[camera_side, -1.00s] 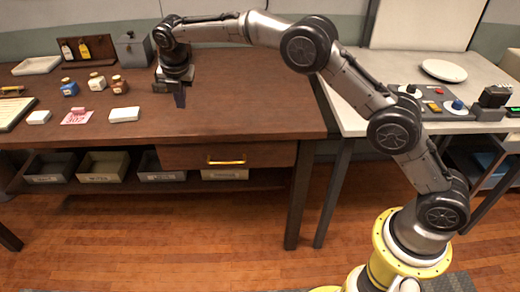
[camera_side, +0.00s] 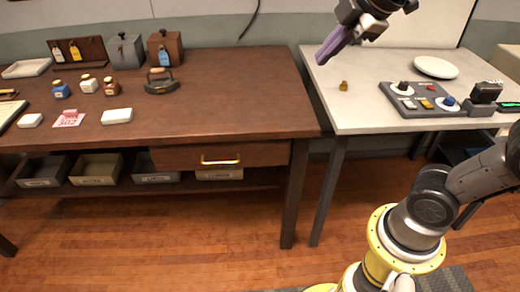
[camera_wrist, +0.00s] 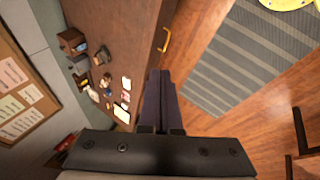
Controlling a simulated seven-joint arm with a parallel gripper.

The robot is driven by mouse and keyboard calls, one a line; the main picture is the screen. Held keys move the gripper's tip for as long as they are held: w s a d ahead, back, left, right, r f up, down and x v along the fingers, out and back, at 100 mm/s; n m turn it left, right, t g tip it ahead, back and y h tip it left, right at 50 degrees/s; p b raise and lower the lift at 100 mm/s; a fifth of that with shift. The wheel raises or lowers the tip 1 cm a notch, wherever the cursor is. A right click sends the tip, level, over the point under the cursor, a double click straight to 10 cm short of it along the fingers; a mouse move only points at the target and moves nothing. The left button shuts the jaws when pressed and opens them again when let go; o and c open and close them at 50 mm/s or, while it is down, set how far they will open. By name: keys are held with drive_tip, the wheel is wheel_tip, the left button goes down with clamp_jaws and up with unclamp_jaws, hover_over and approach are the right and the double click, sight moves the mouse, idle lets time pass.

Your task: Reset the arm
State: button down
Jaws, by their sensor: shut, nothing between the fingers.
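My gripper (camera_side: 323,60) is at the top of the side view, raised over the left part of the white table (camera_side: 385,100). Its long dark purple fingers point down and to the left, and they are pressed together with nothing between them. In the wrist view the fingers (camera_wrist: 160,75) also lie side by side, with floor and the wooden desk beyond them. My gripper touches nothing that I can see. Most of my upper arm is outside the side view.
A small brass-coloured object (camera_side: 344,86) sits on the white table below my gripper. A control panel (camera_side: 425,100) and a white plate (camera_side: 436,68) are to its right.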

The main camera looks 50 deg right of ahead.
drive_tip(key=s+f+m+g, duration=0.1)
drive_tip(key=s+f+m, duration=1)
drive_tip(key=m, duration=0.1)
drive_tip(key=shift+a+f+y, duration=0.3)
drive_tip(key=shift+a+f, duration=0.05)
drive_tip(key=shift+f, duration=0.05)
